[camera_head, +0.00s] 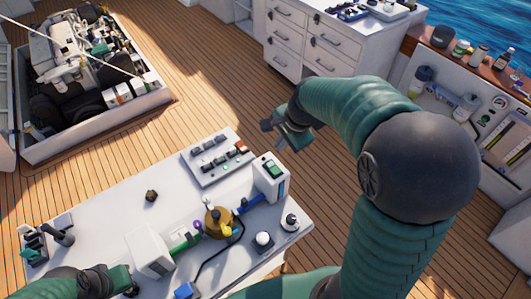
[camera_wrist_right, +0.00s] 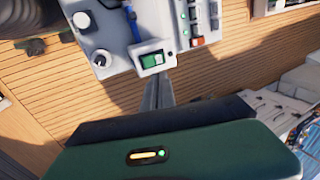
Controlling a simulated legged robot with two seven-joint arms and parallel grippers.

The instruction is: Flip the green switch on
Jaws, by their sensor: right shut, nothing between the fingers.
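The green switch (camera_head: 273,169) is set in the top of a white box (camera_head: 268,184) at the right end of the white table (camera_head: 110,218). In the right wrist view the green rocker (camera_wrist_right: 152,60) shows just beyond my fingertips. My right gripper (camera_head: 281,139) is above and behind the box at the table's far edge, shut and empty. Its narrow fingers (camera_wrist_right: 158,92) point toward the switch and seem apart from it. My left gripper (camera_head: 129,288) is low over the table's front left; its fingers are mostly hidden.
A panel of small switches (camera_head: 217,160) lies left of the switch box. A brass-coloured part (camera_head: 217,222), blue and green connectors, a black cable and a white knob (camera_head: 263,240) are nearby. An open engine hatch (camera_head: 95,136) is at the far left.

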